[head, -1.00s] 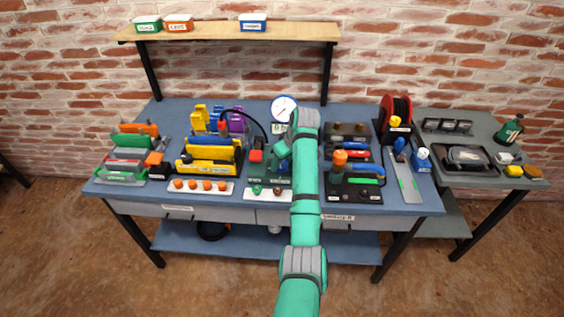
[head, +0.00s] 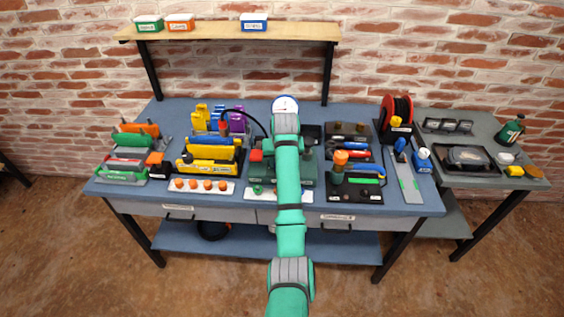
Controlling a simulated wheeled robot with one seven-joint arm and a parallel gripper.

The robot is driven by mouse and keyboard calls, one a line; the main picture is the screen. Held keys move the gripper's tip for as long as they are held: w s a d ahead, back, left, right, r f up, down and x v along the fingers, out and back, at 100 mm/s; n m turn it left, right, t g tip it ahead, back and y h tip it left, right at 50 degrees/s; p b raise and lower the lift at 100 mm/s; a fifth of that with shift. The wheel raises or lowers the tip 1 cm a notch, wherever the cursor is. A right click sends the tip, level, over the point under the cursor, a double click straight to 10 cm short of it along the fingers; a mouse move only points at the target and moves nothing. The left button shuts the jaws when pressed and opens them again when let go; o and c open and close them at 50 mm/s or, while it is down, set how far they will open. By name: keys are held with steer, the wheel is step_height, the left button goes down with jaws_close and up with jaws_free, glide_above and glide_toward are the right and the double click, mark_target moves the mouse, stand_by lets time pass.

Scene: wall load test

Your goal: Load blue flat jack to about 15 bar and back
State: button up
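A blue long piece (head: 210,140) lies behind yellow ones in a black rack left of centre; I cannot tell whether it is the flat jack. Upright yellow, blue and purple pieces (head: 237,122) stand behind it. A black hose (head: 256,122) arches from a red-topped fitting (head: 223,128) towards the dark green unit (head: 308,172) with a red knob (head: 256,155). A round white dial gauge (head: 285,103) stands behind; its reading is too small to tell. My green arm crosses the unit and hides its middle. My gripper is hidden behind the arm.
Orange knobs line a white strip (head: 202,191) at the front. Right are a black tray (head: 353,194) with an orange-topped tool, a red reel (head: 396,112) and a long grey plate (head: 409,184). A shelf (head: 210,31) holds small boxes. A side table (head: 484,125) stands right.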

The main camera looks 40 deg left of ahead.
steer(key=m, duration=0.2)
steer(key=m+h, duration=0.2)
steer(key=m, duration=0.1)
steer(key=shift+s+a+m+t, duration=0.15)
steer(key=shift+a+m+t, duration=0.15)
steer(key=shift+t, duration=0.1)
steer(key=shift+m+h, duration=0.8)
steer(key=shift+m, duration=1.4)
steer(key=shift+a, duration=0.1)
steer(key=o, duration=1.1)
steer(key=shift+c, duration=0.2)
steer(key=v, duration=1)
steer(key=shift+s+r, duration=0.25)
steer(key=shift+r, duration=0.05)
